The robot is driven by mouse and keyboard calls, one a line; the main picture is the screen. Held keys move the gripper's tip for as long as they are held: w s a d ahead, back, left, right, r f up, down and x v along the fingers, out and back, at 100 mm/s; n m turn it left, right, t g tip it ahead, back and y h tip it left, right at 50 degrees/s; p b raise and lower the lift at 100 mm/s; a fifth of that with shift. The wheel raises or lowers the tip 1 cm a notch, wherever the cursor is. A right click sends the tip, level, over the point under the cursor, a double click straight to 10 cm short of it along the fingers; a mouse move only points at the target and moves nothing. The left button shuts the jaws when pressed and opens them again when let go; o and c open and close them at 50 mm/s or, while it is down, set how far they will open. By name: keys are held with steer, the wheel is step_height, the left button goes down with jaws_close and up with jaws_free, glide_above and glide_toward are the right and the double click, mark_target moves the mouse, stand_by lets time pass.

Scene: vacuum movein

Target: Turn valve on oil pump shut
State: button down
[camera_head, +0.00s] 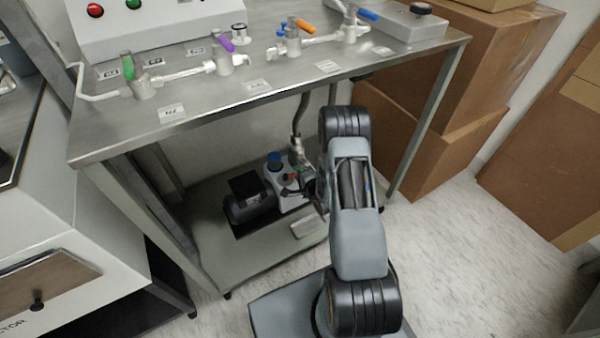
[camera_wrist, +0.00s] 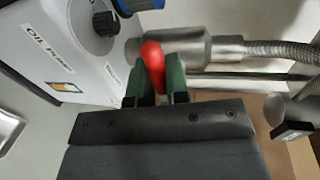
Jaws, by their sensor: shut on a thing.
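The oil pump (camera_head: 252,201) stands on the lower shelf under the metal table in the head view. In the wrist view its white body (camera_wrist: 62,45) bears an "OIL PUMP" label. The red valve handle (camera_wrist: 153,62) is in the wrist view, in front of a metal fitting joined to a flexible metal hose (camera_wrist: 280,50). My gripper (camera_wrist: 157,85) is shut on the red handle, with one green fingertip on each side of it. In the head view my arm reaches under the table, and the gripper is small and partly hidden beside the pump.
The metal table (camera_head: 265,95) carries white pipes with green, purple, orange and blue handles. A table leg (camera_head: 428,125) stands right of my arm. Cardboard boxes (camera_head: 440,150) stack behind it. A white cabinet (camera_head: 60,215) stands at left.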

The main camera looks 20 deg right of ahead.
steer(key=c, duration=1.1)
jaws_free()
steer(key=p+v, duration=0.3)
steer(key=v, duration=1.1)
steer(key=shift+w+r, duration=0.1)
